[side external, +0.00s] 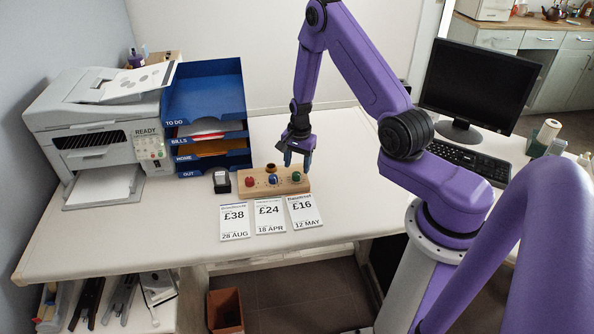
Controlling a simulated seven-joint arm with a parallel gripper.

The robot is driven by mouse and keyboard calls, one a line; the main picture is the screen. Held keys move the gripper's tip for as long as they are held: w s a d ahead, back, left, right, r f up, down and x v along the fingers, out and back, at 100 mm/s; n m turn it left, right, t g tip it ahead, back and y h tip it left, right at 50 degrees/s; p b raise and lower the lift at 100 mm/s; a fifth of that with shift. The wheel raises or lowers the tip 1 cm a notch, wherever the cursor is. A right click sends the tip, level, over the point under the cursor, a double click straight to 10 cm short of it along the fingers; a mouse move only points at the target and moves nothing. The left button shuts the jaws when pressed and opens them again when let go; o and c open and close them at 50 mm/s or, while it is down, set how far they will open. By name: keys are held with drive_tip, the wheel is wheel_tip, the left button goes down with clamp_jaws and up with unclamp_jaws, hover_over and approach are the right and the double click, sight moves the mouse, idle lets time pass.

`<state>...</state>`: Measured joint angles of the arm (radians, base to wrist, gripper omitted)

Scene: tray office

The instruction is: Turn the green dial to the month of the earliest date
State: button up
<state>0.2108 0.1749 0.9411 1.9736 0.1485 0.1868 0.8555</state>
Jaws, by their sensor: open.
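The green dial (296,176) is at the right end of a wooden block (261,189) on the desk, beside a blue dial (273,179) and a red dial (249,182). Their settings are too small to read. My gripper (297,162) points down, open and empty, just above the green dial; I cannot tell whether it touches. Three white cards lie in front of the block: "£38, 28 AUG" (234,222), "£24, 18 APR" (270,216) and "£16, 12 MAY" (304,212). The earliest of these dates is 18 APR.
A dark round knob (271,168) is behind the dials. A small black and white item (221,181) stands left of the block. Blue trays (205,95) and a printer (100,125) stand further left. A monitor (482,85) and keyboard (468,162) are right. The desk's front left is clear.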

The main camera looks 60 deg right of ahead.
sight(297, 173)
drive_tip(key=shift+w+f, duration=0.1)
drive_tip(key=shift+f, duration=1.55)
clamp_jaws()
drive_tip(key=shift+n, duration=0.3)
drive_tip(key=n, duration=0.4)
drive_tip(key=shift+n, duration=0.3)
drive_tip(key=n, duration=0.5)
drive_tip(key=shift+n, duration=0.3)
